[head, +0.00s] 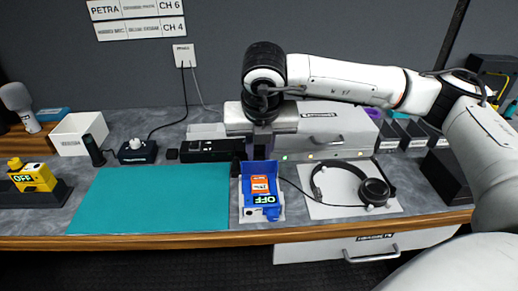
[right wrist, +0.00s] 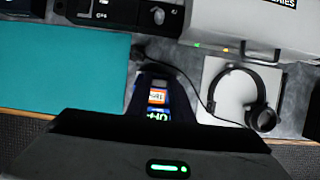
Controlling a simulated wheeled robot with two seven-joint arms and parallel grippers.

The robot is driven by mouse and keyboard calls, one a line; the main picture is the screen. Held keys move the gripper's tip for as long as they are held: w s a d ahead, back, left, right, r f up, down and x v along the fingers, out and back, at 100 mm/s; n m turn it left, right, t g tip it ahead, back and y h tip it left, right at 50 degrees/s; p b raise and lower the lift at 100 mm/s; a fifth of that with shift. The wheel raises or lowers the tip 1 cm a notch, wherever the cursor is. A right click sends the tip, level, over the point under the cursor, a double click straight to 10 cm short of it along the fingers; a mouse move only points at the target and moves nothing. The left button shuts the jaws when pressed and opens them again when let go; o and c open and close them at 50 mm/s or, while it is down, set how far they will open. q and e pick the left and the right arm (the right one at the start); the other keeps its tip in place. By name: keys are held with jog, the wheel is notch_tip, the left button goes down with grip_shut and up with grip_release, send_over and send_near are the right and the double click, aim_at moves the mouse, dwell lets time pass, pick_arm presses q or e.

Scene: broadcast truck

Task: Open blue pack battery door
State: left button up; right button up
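The blue pack (head: 263,211) stands on a small white mat near the counter's front edge. It shows an orange label and a lit green "OFF" display. A blue panel stands up at its far side; I cannot tell for sure whether this is the battery door. My right gripper (head: 258,157) points down just behind and above the pack, close to this panel. Its fingertips are mostly hidden, so I cannot tell contact or opening. In the right wrist view the pack (right wrist: 158,98) is partly covered by my dark gripper body. My left gripper is out of view.
A teal mat (head: 150,199) lies clear to the left. Headphones (head: 372,191) rest on a white mat to the right. A black box (head: 206,150) and a grey drawer unit (head: 335,125) stand behind. A yellow pack (head: 35,178) is at far left. A cable runs beside the blue pack.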

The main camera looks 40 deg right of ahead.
grip_shut()
jog(key=shift+w+d+g, duration=0.15)
jog(key=shift+w+g, duration=0.15)
jog(key=shift+g, duration=0.1)
jog(key=shift+w+d+f+y, duration=0.1)
jog(key=shift+w+d+y, duration=0.05)
jog(key=shift+w+y, duration=0.2)
jog(key=shift+w+d+f+b, duration=0.1)
jog(key=shift+w+d+b, duration=0.2)
jog(key=shift+b, duration=0.6)
jog(key=shift+w+d+r, duration=0.2)
jog(key=shift+w+r, duration=0.1)
jog(key=shift+w, duration=0.05)
jog(key=o, duration=0.7)
grip_release()
jog(key=shift+o, duration=0.2)
